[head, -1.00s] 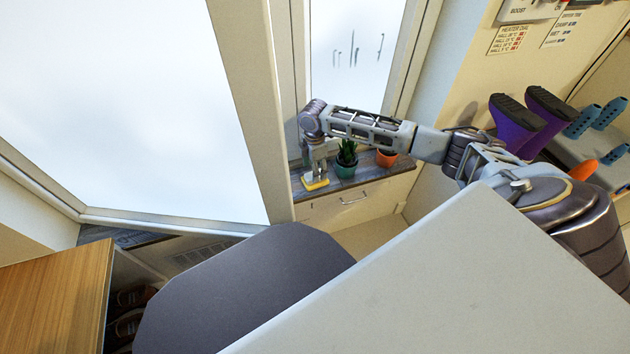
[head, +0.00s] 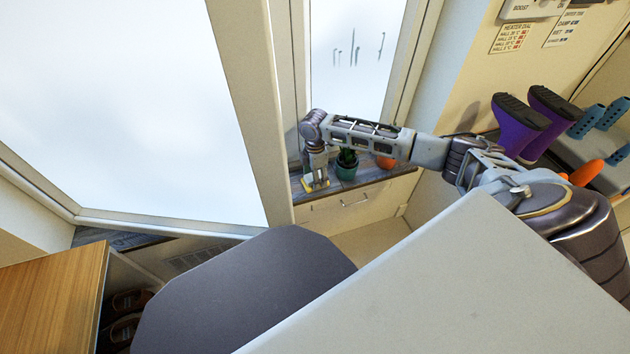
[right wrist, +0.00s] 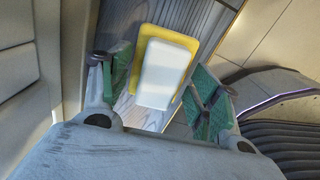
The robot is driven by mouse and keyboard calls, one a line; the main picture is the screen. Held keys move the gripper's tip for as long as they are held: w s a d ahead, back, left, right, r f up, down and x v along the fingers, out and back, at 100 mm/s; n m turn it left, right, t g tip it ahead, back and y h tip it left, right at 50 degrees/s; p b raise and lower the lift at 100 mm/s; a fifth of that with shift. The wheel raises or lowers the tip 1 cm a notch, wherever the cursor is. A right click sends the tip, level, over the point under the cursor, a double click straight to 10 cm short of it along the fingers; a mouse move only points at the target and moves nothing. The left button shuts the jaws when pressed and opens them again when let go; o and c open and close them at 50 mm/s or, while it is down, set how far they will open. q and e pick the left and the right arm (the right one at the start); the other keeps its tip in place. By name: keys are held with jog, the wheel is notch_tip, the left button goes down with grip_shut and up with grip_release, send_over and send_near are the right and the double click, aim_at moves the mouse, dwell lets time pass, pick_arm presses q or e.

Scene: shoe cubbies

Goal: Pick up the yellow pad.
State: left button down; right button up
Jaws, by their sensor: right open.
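The yellow pad (right wrist: 191,43) lies on the grey wood-grain sill, with a white block (right wrist: 163,75) on top of it. In the head view the pad (head: 309,187) shows only as a yellow edge under my right gripper (head: 315,177). In the right wrist view my right gripper (right wrist: 158,95) is open, with one green-padded finger on each side of the pad and white block. I cannot tell whether the fingers touch them. My left gripper is not in view.
A cactus in a teal pot (head: 346,170) and an orange pot (head: 385,162) stand right of the pad on the sill (head: 366,176). The window frame (head: 250,110) rises close on the left. A drawer with a handle (head: 355,203) is below.

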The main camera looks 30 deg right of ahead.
jog(key=shift+c, duration=0.5)
jog(key=c, duration=1)
jog(key=shift+r, duration=0.15)
